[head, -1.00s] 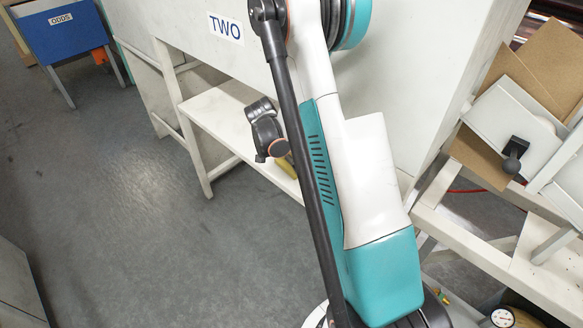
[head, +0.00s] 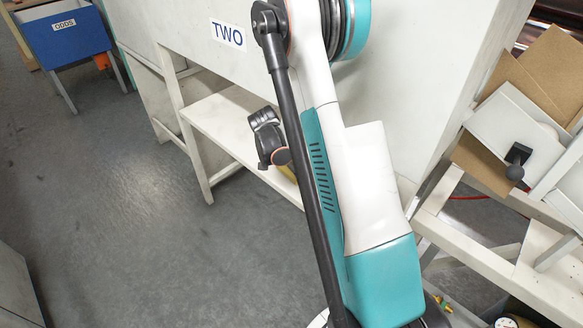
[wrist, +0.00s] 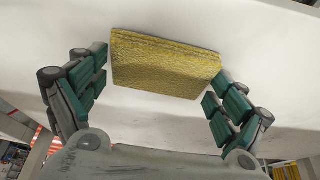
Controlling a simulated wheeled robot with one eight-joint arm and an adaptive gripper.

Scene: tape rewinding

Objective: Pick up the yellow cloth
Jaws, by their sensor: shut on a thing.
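The yellow cloth (wrist: 166,64) is a thick, rough-textured folded block in the wrist view, against a pale surface. My gripper (wrist: 162,80) has its dark green-padded fingers at the cloth's left and right ends, shut on it. In the head view my own arm hides most of the gripper. A small yellow patch (head: 288,173), likely the cloth, shows beside the arm at the low shelf. I cannot tell whether the cloth touches the pale surface.
A pale low shelf (head: 218,122) lies under the bench marked TWO (head: 228,34). A blue bin marked ODDS (head: 65,32) stands at the far left. Boards and a white frame (head: 480,240) are at the right. The grey floor (head: 110,190) at left is clear.

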